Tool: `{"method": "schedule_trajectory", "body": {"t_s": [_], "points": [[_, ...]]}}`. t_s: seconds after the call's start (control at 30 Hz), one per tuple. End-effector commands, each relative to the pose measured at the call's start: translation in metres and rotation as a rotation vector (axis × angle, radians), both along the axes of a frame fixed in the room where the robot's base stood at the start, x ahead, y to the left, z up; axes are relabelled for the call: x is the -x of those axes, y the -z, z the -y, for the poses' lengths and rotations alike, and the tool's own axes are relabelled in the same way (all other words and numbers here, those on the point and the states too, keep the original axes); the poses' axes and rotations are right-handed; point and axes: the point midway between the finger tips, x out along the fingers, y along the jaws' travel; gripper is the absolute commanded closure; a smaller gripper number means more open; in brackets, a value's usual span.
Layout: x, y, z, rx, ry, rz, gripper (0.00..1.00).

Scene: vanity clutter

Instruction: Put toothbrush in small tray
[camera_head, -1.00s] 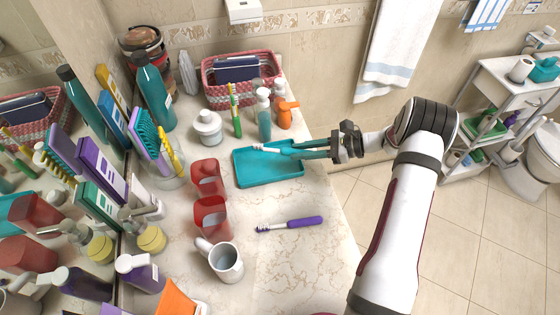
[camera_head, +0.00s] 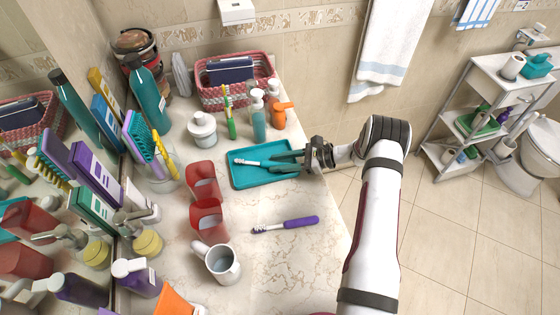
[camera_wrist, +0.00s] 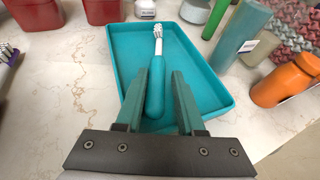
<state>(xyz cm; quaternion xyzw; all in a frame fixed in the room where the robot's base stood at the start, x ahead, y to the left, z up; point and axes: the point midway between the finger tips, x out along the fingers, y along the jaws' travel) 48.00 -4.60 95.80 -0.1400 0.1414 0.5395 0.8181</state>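A toothbrush with a white head and teal handle (camera_wrist: 155,88) lies in the small teal tray (camera_head: 241,179). Its white neck and bristles (camera_head: 247,162) show in the head view, with the handle partly hidden by my gripper. My gripper (camera_head: 272,162) is at the tray's right side, reaching in over it. In the wrist view, its two teal fingers (camera_wrist: 167,74) stand apart, with the handle between them and close to the left finger. The tray also shows in the wrist view (camera_wrist: 205,88). A second toothbrush with a purple handle (camera_head: 300,222) lies on the counter.
Two red cups (camera_head: 208,220) and a grey mug (camera_head: 222,264) stand left of the purple toothbrush. Bottles (camera_head: 258,118) and an orange dispenser (camera_head: 279,115) stand behind the tray, near a woven basket (camera_head: 215,97). The counter's front right is clear.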

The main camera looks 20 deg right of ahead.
Motion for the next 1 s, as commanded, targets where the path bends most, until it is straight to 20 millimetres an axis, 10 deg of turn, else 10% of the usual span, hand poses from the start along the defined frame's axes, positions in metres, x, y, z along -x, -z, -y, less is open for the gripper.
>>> {"method": "schedule_trajectory", "body": {"t_s": [0.23,0.73,0.87,1.0], "points": [[0.001,-0.005,0.004,0.0,0.001,0.001,0.63],[0.044,-0.048,0.098,0.002,-0.002,0.001,0.63],[0.048,-0.082,0.078,0.074,-0.099,0.011,0.63],[0.087,-0.161,0.005,0.298,-0.387,0.054,0.63]]}}
